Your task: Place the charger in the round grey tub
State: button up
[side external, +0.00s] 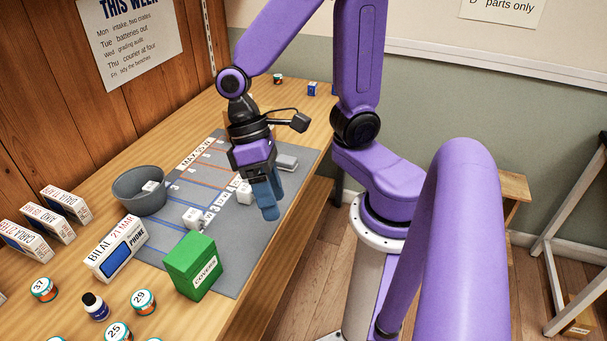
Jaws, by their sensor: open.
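The round grey tub (126,197) stands on the bench at the left edge of the grey mat, with a small white block (151,186) inside it. Another white block, which looks like a charger (193,216), sits on the mat to the right of the tub. A further white block (244,193) sits on the mat just left of my gripper's fingers. My gripper (266,203) points down over the mat's right side and is open. I see nothing held between its blue fingers; whether they touch the mat is unclear.
A green box marked COVERS (193,265) and a white phone box (116,247) stand at the front. White boxes (45,222) and several small numbered jars (144,300) stand at left. A wooden wall borders the bench.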

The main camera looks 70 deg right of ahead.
jog(key=s+d+r+n+t+h, duration=0.1)
jog(key=s+d+n+t, duration=0.3)
jog(key=n, duration=0.4)
jog(key=shift+s+d+r+h, duration=0.15)
jog(key=shift+d+r+h, duration=0.1)
jog(key=shift+r+h, duration=0.2)
